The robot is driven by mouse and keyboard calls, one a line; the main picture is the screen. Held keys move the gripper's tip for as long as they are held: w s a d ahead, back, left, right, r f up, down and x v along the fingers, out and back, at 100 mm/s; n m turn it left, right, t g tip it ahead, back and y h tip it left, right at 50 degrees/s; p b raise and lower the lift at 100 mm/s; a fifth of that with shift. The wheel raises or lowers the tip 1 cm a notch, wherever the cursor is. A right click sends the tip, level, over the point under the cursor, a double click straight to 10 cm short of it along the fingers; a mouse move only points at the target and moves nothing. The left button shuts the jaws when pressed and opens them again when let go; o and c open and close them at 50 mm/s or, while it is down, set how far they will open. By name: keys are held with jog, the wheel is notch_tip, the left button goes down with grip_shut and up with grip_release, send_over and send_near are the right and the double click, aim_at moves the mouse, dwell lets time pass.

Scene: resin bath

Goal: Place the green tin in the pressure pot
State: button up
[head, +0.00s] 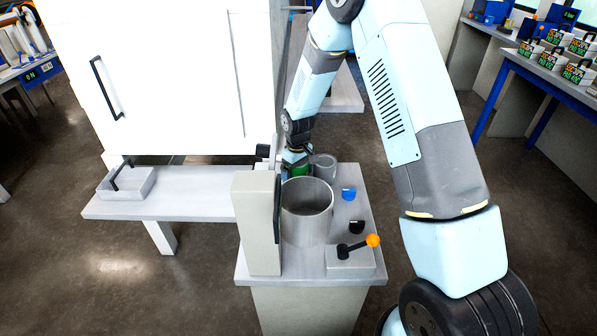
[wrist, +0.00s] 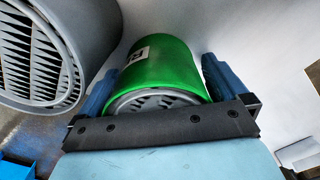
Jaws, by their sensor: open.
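The green tin (wrist: 158,70) stands between the two blue fingers of my gripper (wrist: 158,85) in the wrist view. The fingers are open, one on each side of it, and a white label shows on its side. In the head view only a small part of the green tin (head: 301,170) shows behind the pot, with my gripper (head: 296,160) at it. The pressure pot (head: 307,211) is the large grey open cylinder on the bench, nearer than the tin. Its inside looks empty, though its floor is partly hidden.
A grey cylinder with a slotted inside (wrist: 42,50) stands close beside the tin; it also shows in the head view (head: 323,165). A beige post (head: 257,222) stands left of the pot. An orange-knobbed lever (head: 372,240) and small blue (head: 348,194) and black (head: 357,227) items are right.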

jog(key=shift+c, duration=0.4)
jog(key=c, duration=1.3)
jog(key=shift+r, duration=0.1)
